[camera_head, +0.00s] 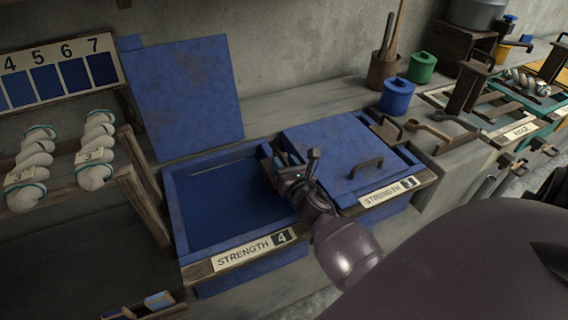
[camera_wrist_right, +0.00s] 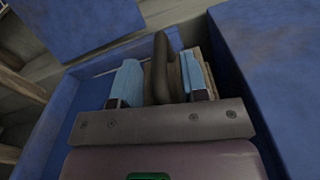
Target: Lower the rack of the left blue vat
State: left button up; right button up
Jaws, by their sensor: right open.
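The left blue vat (camera_head: 176,215), labelled STRENGTH 4, stands open with its blue lid (camera_head: 187,95) upright behind it. Dark blue liquid fills what I see of its inside. Its rack shows as a brown wooden piece (camera_head: 266,156) at the vat's right side, mostly hidden by my gripper. In the right wrist view a dark upright handle (camera_wrist_right: 160,76) with wood beside it stands between the light-blue finger pads. My right gripper (camera_head: 285,168) is open around this handle; I cannot tell whether a pad touches it. My left gripper is out of view.
The right blue vat, labelled STRENGTH 3, has its lid (camera_head: 335,145) shut, with a handle on top, close to my gripper's right. Behind stand a blue pot (camera_head: 397,96) and a green pot (camera_head: 422,67).

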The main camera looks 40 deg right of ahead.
jog(key=shift+r, duration=0.1)
jog(key=v, duration=1)
jog(key=shift+s+a, duration=0.1)
jog(key=shift+s, duration=0.3)
